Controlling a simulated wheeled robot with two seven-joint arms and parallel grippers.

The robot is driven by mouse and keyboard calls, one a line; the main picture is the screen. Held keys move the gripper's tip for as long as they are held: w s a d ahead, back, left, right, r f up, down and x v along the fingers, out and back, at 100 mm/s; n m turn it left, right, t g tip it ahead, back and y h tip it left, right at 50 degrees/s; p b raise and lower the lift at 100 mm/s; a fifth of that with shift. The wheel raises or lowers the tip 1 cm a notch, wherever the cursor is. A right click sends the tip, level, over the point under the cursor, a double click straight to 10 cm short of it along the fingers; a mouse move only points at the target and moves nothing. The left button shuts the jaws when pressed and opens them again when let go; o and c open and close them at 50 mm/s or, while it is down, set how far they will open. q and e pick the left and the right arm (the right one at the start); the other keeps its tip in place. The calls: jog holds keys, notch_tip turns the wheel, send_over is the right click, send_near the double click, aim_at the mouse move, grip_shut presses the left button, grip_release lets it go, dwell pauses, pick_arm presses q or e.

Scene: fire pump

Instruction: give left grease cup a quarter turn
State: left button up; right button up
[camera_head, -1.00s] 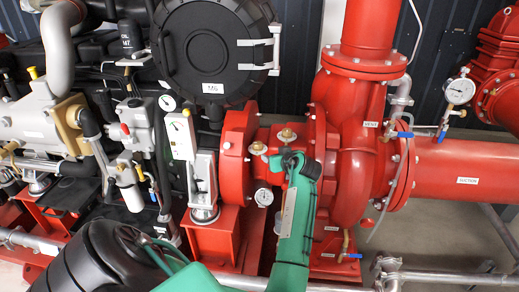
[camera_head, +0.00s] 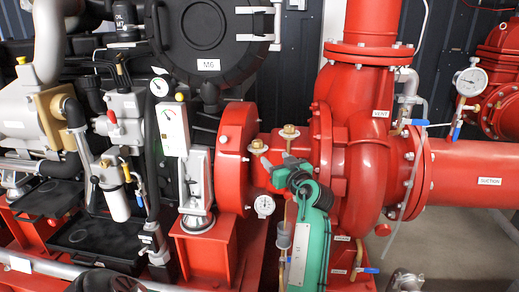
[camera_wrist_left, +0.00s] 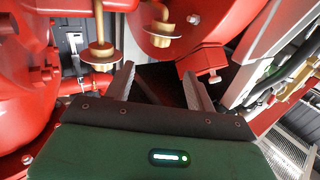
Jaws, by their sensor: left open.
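Two small brass grease cups sit on the red pump shaft housing: the left grease cup (camera_head: 257,146) and the right one (camera_head: 289,131). My left gripper (camera_head: 270,164) reaches up from below on its green arm, just below and right of the left cup. In the left wrist view the gripper (camera_wrist_left: 158,78) is open, with nothing between its fingers. One brass cup (camera_wrist_left: 101,50) is there left of the fingers and another (camera_wrist_left: 160,38) is beyond the gap. I cannot tell which is which there. My right gripper is not in view.
The red coupling housing (camera_head: 235,150) stands left of the cups and the red pump casing (camera_head: 365,170) right. A small dial gauge (camera_head: 264,205) sits close below the left cup. A suction pipe (camera_head: 470,170) and the engine (camera_head: 95,120) flank this area.

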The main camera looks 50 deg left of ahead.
aim_at(259, 145)
pick_arm(q)
jog(key=x, duration=1.2)
jog(key=shift+a, duration=0.35)
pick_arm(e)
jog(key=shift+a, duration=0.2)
pick_arm(q)
jog(key=c, duration=1)
jog(key=shift+r+m+t+p, duration=0.1)
jog(key=shift+m+t+p, duration=0.3)
jog(key=shift+t+p, duration=0.3)
jog(key=shift+h+p, duration=0.3)
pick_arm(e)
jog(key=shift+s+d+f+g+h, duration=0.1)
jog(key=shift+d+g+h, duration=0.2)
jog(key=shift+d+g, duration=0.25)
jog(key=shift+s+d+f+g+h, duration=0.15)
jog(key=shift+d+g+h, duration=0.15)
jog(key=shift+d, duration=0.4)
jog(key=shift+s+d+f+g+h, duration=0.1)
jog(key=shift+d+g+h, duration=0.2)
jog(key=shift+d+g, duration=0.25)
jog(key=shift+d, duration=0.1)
pick_arm(q)
jog(key=o, duration=1)
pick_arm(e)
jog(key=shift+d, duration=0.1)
